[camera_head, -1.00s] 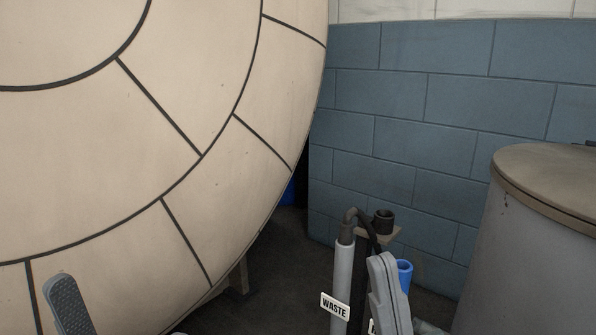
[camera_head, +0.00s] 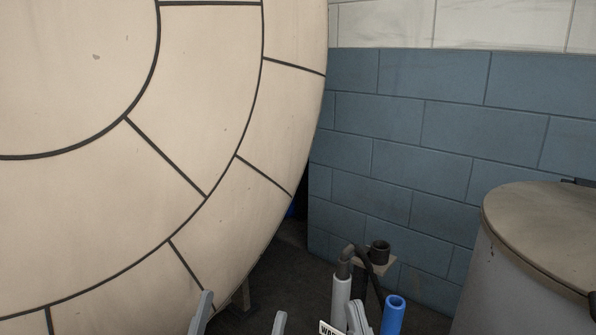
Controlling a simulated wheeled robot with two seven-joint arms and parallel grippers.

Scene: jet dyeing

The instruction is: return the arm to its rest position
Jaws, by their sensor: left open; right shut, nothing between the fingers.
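My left gripper (camera_head: 241,315) is at the bottom edge of the head view, left of centre. Its two grey fingers stand apart with nothing between them. My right gripper (camera_head: 357,318) is at the bottom edge, right of centre. Its fingers are together and hold nothing, in front of the grey pipe stand and the partly hidden white label (camera_head: 329,328). Most of both arms is below the picture.
A huge cream round vessel (camera_head: 200,110) fills the left. A grey pipe (camera_head: 341,295) with a black fitting (camera_head: 379,252) and a blue tube (camera_head: 394,315) stand ahead. A lidded grey drum (camera_head: 530,275) is at the right. A blue block wall (camera_head: 420,130) closes the back.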

